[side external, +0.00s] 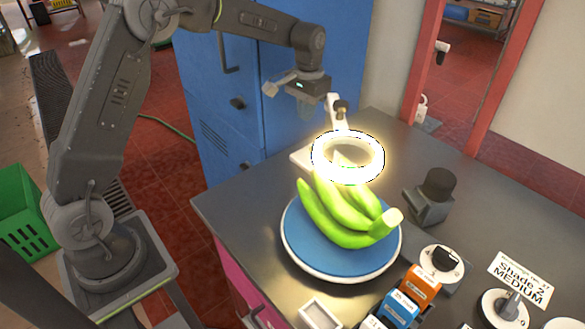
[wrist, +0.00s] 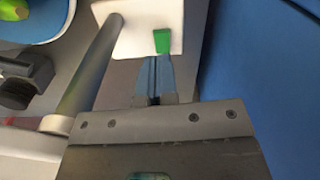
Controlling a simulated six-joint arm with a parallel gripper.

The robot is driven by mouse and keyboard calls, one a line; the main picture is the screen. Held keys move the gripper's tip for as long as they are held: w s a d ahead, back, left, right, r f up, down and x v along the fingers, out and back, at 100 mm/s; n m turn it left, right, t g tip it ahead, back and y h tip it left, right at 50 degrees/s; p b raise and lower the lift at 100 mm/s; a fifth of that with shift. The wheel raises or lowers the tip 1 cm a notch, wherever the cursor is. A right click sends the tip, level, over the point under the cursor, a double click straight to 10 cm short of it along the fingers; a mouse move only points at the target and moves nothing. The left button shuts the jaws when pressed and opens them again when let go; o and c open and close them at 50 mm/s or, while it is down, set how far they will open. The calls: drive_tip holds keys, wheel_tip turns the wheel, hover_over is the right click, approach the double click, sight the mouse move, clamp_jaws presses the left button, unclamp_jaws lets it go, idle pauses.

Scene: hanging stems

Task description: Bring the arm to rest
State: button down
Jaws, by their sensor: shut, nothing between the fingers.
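My gripper (wrist: 155,60) shows in the wrist view with its two blue-grey fingers together and nothing between them. A small green patch lies just beyond the fingertips; I cannot tell what it is. In the side external view my gripper (side external: 306,112) hangs high, in front of the blue cabinet and left of the ring lamp's post. Its fingers are hard to make out against the blue. It is apart from the bunch of green bananas (side external: 343,214), which rests on a blue plate with a white rim (side external: 299,243). The plate also shows at the wrist view's upper left (wrist: 52,22).
A glowing ring lamp (side external: 322,166) stands behind the bananas, close to my gripper; its white base (wrist: 125,42) is below the fingers. A blue cabinet (side external: 225,110) stands behind. A dark device (side external: 433,197), coloured blocks (side external: 400,305) and a dial (side external: 440,262) occupy the dark counter (side external: 230,205).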

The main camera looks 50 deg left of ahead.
drive_tip(key=s+d+r+t, duration=0.35)
drive_tip(key=s+r, duration=0.75)
drive_tip(key=s, duration=0.5)
drive_tip(key=s+d+f+m+t, duration=0.1)
drive_tip(key=s+d+t, duration=0.1)
drive_tip(key=s, duration=1.2)
drive_tip(key=shift+d+f, duration=0.25)
drive_tip(key=shift+d, duration=0.25)
drive_tip(key=shift+s, duration=0.1)
